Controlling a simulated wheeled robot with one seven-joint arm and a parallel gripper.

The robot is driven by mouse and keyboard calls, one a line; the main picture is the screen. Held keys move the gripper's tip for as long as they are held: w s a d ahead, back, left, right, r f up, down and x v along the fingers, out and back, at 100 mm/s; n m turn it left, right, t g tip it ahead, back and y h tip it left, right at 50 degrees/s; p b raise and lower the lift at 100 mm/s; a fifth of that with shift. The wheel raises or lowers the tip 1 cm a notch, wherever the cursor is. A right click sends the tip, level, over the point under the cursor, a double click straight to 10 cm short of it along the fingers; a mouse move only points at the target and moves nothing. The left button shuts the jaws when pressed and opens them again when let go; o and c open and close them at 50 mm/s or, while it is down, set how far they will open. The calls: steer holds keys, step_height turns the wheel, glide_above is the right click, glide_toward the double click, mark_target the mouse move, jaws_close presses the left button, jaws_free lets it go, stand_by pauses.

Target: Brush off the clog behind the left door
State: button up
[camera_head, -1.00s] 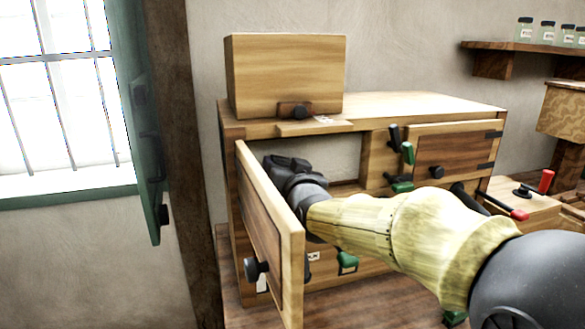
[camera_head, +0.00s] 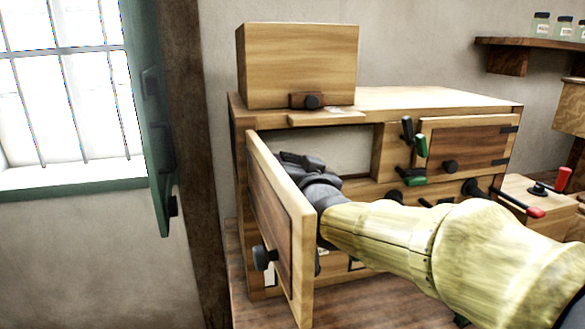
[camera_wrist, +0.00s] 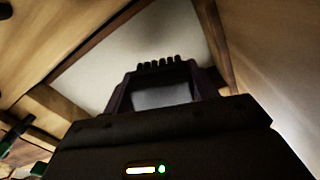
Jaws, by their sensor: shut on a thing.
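The left door (camera_head: 280,225) of the wooden cabinet (camera_head: 455,97) stands wide open, swung out towards me. My gripper (camera_head: 302,160) reaches past the door into the open left compartment. In the wrist view, my gripper (camera_wrist: 160,80) is shut on a dark bar with a row of short tufts, which looks like a brush (camera_wrist: 158,67). The brush is at the fingertips, with a pale surface behind it. I cannot make out a clog in either view; my arm and the door hide the lower part of the compartment.
A wooden box (camera_head: 297,65) stands on the cabinet top. The right door (camera_head: 462,145) is shut, with dark and green levers (camera_head: 414,138) beside it. A red-tipped lever (camera_head: 535,212) sticks out at the right. A green shutter (camera_head: 152,120) hangs at the left.

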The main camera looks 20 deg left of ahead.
steer(key=shift+b+v, duration=0.45)
steer(key=shift+v, duration=0.7)
steer(key=shift+s+d, duration=0.1)
steer(key=b+v, duration=0.1)
steer(key=v, duration=0.1)
steer(key=shift+s+d+b, duration=0.15)
steer(key=shift+s+b, duration=0.15)
steer(key=shift+s, duration=0.05)
